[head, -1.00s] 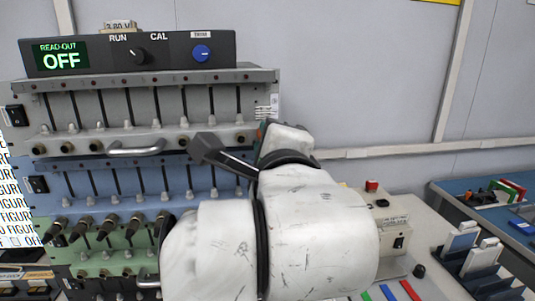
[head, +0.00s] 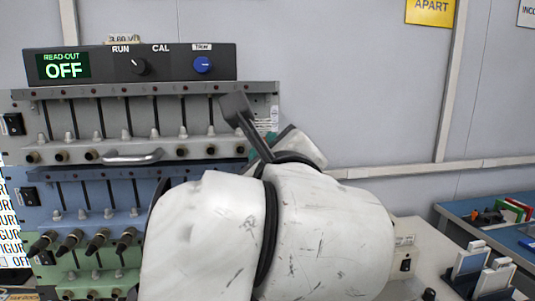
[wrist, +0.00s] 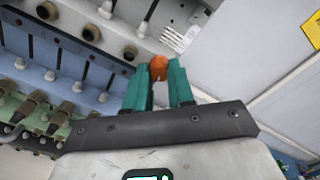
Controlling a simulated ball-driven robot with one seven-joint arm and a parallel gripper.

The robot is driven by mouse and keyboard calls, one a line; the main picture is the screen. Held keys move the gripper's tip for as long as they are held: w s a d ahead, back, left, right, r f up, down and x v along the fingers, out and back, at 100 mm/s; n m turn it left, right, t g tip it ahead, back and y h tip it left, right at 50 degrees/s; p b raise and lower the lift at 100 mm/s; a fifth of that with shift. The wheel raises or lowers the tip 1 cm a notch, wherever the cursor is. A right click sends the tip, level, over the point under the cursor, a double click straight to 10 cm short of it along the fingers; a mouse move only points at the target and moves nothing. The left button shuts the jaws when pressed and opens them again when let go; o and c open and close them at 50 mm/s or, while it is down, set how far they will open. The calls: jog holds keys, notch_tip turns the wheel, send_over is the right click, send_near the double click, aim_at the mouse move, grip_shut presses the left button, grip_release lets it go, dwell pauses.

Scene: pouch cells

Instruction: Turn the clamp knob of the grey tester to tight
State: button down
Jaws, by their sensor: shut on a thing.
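The grey tester (head: 110,128) is the top unit of the rack, with a row of small brown knobs along its lower front and a silver handle. In the wrist view, my gripper (wrist: 160,70) has its two teal fingers on either side of an orange knob (wrist: 158,65). The gripper is shut on it. This knob lines up with the right end of the grey tester's brown knob row (wrist: 91,32). In the head view my white arm hides nearly all of the gripper. Any tight marking is not readable.
A black panel (head: 100,65) with an OFF read-out and a blue dial stands on top. At right, a bench (head: 455,215) holds coloured items.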

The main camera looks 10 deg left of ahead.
jog(key=shift+f, duration=0.2)
jog(key=c, duration=1)
grip_release()
jog(key=shift+r, duration=0.15)
jog(key=shift+o, duration=0.2)
jog(key=shift+s, duration=0.1)
jog(key=v, duration=1)
jog(key=shift+s+d, duration=0.15)
jog(key=shift+s, duration=0.15)
